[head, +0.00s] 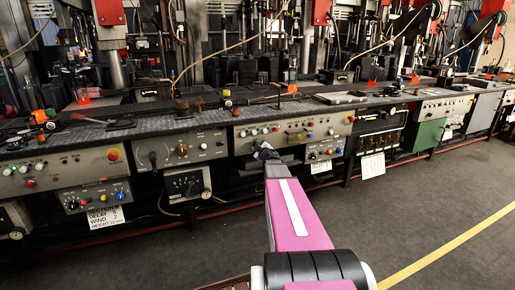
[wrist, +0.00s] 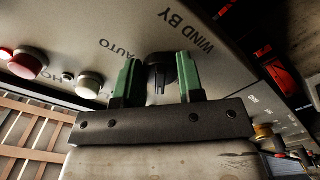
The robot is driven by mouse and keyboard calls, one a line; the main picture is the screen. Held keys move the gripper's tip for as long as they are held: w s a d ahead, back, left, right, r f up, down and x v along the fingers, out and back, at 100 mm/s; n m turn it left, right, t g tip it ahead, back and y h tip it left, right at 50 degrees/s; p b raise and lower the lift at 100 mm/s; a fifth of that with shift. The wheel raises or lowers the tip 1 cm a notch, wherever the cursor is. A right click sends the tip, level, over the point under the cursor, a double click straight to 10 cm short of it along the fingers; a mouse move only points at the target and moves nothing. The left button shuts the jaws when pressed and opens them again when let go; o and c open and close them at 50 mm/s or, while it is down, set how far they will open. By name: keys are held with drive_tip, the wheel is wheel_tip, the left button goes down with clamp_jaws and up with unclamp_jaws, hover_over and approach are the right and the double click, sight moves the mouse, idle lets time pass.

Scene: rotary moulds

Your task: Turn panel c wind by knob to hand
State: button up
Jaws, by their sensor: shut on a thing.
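The wind by knob (wrist: 158,70) is black and sits on a grey panel (wrist: 225,75), between my gripper's two green fingers in the wrist view. My gripper (wrist: 157,78) is shut on it. The lettering "WIND BY" is to the right of the knob, "AUTO" to its left, and part of a word starting "HO" farther left. In the head view my gripper (head: 263,151) is at the lower edge of a grey control panel (head: 300,127) in the middle of the bench. The knob cannot be made out there.
A white button (wrist: 89,85) and a red button (wrist: 28,63) are left of the knob. Other control panels (head: 180,149) line the bench front on both sides. A smaller panel (head: 324,151) hangs just right of my gripper. The grey floor (head: 440,200) in front is clear.

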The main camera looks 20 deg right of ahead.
drive_tip(key=shift+n, duration=1.1)
drive_tip(key=o, duration=0.9)
drive_tip(key=s, duration=1.1)
drive_tip(key=shift+d, duration=0.15)
drive_tip(key=shift+w, duration=0.1)
